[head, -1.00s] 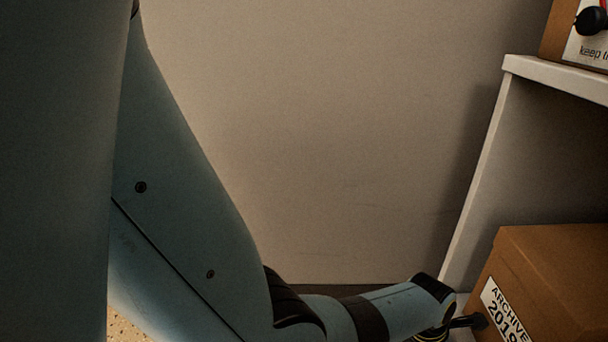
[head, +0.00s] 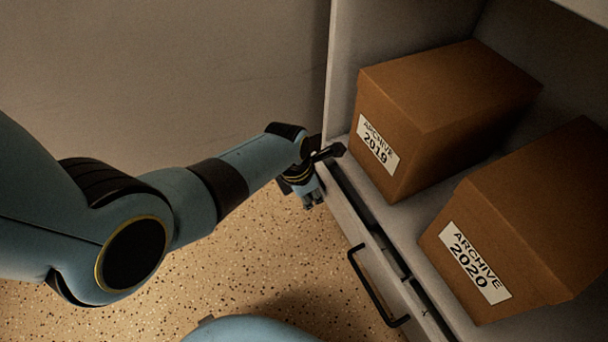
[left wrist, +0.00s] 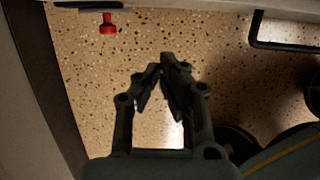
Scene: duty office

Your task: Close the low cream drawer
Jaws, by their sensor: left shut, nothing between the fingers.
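The low cream drawer (head: 350,228) is under the shelf that holds the boxes, at the right in the head view. A dark gap shows between its front and the shelf, so it stands a little open. Its black bar handle (head: 372,290) faces the floor side; the handle also shows at the top right of the left wrist view (left wrist: 283,46). My left gripper (head: 313,202) is shut and empty, beside the far end of the drawer front. In the left wrist view its fingers (left wrist: 163,68) point toward the drawer; contact cannot be told. My right gripper is not in view.
Two brown archive boxes, marked 2019 (head: 400,130) and 2020 (head: 480,250), stand on the shelf above the drawer. A wall (head: 200,70) is behind my left arm. A small red object (left wrist: 108,26) shows over the speckled floor (head: 270,270), which is otherwise clear.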

